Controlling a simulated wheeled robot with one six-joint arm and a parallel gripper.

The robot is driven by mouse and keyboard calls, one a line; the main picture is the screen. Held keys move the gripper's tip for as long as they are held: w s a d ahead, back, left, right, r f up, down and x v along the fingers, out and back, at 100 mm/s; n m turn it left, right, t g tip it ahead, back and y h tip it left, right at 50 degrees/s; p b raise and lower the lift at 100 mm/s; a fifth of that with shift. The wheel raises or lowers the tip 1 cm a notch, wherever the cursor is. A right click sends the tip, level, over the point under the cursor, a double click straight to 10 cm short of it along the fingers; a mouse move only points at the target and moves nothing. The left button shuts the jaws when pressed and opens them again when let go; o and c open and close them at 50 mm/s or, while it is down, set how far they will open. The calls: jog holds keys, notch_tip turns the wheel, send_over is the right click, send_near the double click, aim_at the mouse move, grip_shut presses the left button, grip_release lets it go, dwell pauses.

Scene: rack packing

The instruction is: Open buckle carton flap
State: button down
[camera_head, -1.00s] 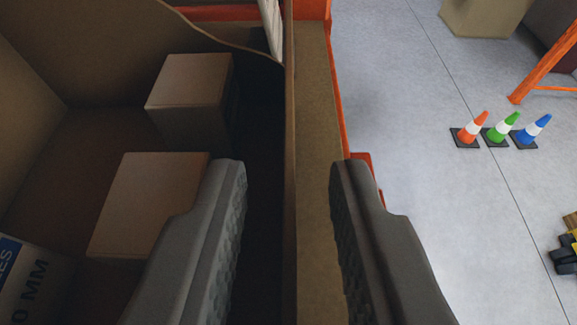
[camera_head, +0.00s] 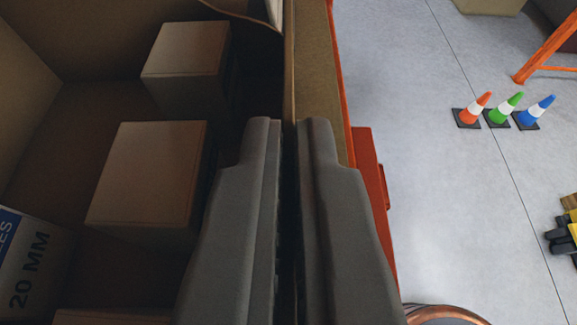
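The large open brown carton (camera_head: 35,60) fills the left of the view. Its thin right-hand upright panel, which looks like the flap (camera_head: 289,60), runs up the middle of the picture. My gripper (camera_head: 285,122) has its two dark grey fingers closed on either side of this panel, with a thin edge of it between them. The panel stands upright, and the fingers hide its near part.
An orange frame (camera_head: 372,190) lies right of the panel. Cones (camera_head: 505,108) stand on open grey floor.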

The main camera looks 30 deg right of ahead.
dwell(0.9)
jog(key=shift+s+d+m+t+y, duration=0.3)
jog(key=shift+d+m+y, duration=0.1)
jog(key=shift+d+m, duration=0.15)
jog(key=c, duration=1.6)
grip_release()
jog(key=shift+c, duration=0.2)
jog(key=v, duration=1.7)
jog(key=shift+s+a, duration=0.15)
jog(key=shift+r, duration=0.1)
